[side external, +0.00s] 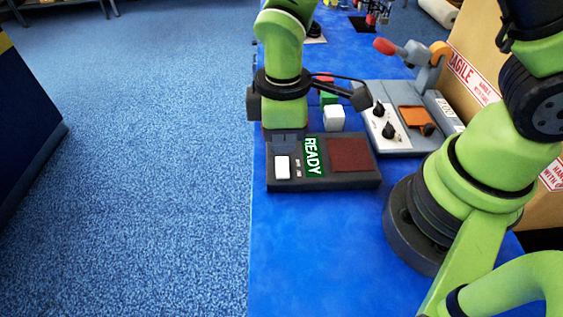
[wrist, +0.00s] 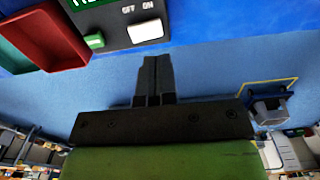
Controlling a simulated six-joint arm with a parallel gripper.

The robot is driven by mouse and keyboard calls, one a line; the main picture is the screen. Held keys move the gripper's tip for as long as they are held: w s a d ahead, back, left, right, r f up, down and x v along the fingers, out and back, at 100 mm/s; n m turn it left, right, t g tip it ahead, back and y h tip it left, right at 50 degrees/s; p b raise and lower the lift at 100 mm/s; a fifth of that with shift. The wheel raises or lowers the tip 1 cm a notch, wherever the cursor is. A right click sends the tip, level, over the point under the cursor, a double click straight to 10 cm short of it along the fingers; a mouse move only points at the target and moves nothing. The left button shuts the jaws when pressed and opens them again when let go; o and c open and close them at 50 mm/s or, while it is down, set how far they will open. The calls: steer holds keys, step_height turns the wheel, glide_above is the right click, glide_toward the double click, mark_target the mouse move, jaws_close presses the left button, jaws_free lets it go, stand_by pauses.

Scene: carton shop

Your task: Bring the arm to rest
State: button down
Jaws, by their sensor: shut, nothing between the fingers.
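My gripper (side external: 284,150) points down at the left end of a dark control box in the side external view. In the wrist view my gripper (wrist: 154,62) has its two dark fingers together, with nothing between them. The control box (side external: 325,182) has a white rocker switch (side external: 282,167), a green display reading READY (side external: 313,158) and a dark red panel (side external: 350,154). In the wrist view the white switch (wrist: 146,31) lies just beyond the fingertips, beside the OFF and ON marks. I cannot tell how high the fingertips are above the box.
A grey machine (side external: 391,152) with black knobs and a red-tipped lever (side external: 384,46) stands to the right. A white block (side external: 334,117) sits behind the control box. A cardboard carton (side external: 480,48) stands at the right. The blue bench (side external: 300,245) is clear in front, with carpet (side external: 150,180) left of it.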

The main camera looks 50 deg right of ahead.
steer(key=shift+r, duration=0.25)
steer(key=s+d+r+m+t, duration=0.2)
steer(key=s+r+m, duration=0.1)
steer(key=r, duration=0.4)
steer(key=s+d+r+m+t+y, duration=0.1)
steer(key=s+d+r+m+t, duration=0.1)
steer(key=s+d+r+m, duration=0.1)
steer(key=s+d+r+m+t+y, duration=0.1)
steer(key=s+d+r+m+t, duration=0.2)
steer(key=r+m, duration=0.4)
step_height(320, 180, up, 4)
steer(key=shift+s+f, duration=0.2)
steer(key=shift+s, duration=0.5)
